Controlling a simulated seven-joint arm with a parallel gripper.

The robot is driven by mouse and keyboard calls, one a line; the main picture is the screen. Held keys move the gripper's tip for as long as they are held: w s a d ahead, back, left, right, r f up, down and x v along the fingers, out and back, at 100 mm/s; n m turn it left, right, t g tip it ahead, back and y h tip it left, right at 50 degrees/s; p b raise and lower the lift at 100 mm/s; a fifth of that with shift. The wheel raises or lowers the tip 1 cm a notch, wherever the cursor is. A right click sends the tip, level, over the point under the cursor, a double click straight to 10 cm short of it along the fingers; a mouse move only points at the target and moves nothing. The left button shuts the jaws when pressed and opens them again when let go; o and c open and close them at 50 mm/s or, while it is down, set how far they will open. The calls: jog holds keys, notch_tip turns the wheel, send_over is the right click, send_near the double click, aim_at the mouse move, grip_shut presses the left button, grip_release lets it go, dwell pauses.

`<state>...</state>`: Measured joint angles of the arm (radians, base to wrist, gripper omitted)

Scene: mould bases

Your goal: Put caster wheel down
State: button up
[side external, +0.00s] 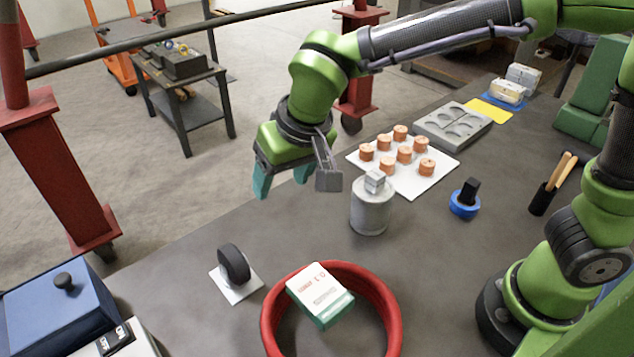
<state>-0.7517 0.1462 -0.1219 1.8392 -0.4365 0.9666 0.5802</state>
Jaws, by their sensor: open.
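The caster wheel (234,264) is a black wheel standing upright on a white square plate (243,287) on the grey table, left of the red ring. My gripper (283,180) has teal fingertips, spread apart with nothing between them. It hangs in the air above and beyond the caster wheel, to its upper right, clear of it. A grey bracket-like part on my wrist shows on the gripper's right side.
A red ring (394,318) holds a white-and-green box (320,293). A grey cylinder (371,208) stands near my gripper. A white board (436,173) bears several orange pieces. A blue box (50,310) is at lower left. The table between caster and cylinder is clear.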

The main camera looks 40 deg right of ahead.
jog(key=s+d+r+m+t, duration=0.1)
jog(key=s+d+r, duration=0.1)
jog(key=s+d, duration=0.4)
jog(key=s+d+r+m+t+y, duration=0.1)
jog(key=s+d, duration=0.6)
jog(key=d, duration=0.7)
jog(key=shift+r+m+t, duration=0.4)
jog(key=shift+r+t, duration=0.1)
jog(key=shift+r, duration=0.05)
